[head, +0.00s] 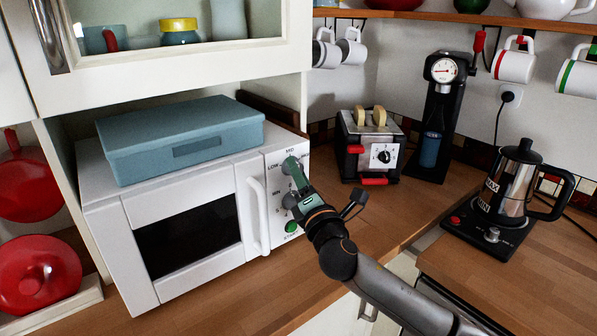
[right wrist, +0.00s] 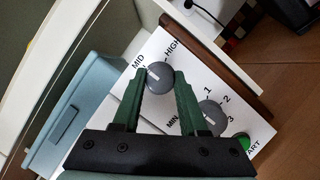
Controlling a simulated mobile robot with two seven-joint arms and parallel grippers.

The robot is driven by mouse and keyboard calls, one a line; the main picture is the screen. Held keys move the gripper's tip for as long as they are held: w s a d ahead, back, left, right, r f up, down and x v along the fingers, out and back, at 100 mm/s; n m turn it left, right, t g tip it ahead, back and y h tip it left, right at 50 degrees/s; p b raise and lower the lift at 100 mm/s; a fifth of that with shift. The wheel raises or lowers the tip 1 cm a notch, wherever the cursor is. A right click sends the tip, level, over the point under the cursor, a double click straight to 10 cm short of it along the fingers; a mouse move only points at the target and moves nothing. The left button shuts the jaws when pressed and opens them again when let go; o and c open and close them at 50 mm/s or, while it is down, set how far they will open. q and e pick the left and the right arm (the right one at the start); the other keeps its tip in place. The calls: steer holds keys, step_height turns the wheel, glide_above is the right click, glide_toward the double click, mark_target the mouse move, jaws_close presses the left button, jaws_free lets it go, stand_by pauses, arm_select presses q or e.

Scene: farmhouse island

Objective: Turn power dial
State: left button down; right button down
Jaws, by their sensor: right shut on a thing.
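The white microwave (head: 180,197) stands on the wooden counter with its control panel at the right side. In the right wrist view the grey power dial (right wrist: 160,77) is the upper knob, with MID and HIGH printed around it. Its white mark appears to point toward MID. My right gripper (right wrist: 158,85) is shut on this dial, with one green finger on each side. In the head view my right gripper (head: 293,172) reaches the panel and partly hides the dials. The lower timer dial (right wrist: 212,115) and green start button (right wrist: 243,143) sit below it. My left gripper is not in view.
A blue box (head: 180,135) lies on top of the microwave. A toaster (head: 371,145), a black machine with a gauge (head: 444,70) and a coffee pot (head: 508,180) stand to the right. The microwave's handle (head: 258,215) is left of my gripper. The counter between microwave and toaster is clear.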

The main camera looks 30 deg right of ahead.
steer(key=shift+c, duration=2.2)
jaws_free()
steer(key=shift+s, duration=0.1)
steer(key=b+v, duration=0.2)
steer(key=v, duration=1)
steer(key=shift+s+b, duration=0.2)
steer(key=shift+b, duration=0.15)
steer(key=shift+f, duration=0.1)
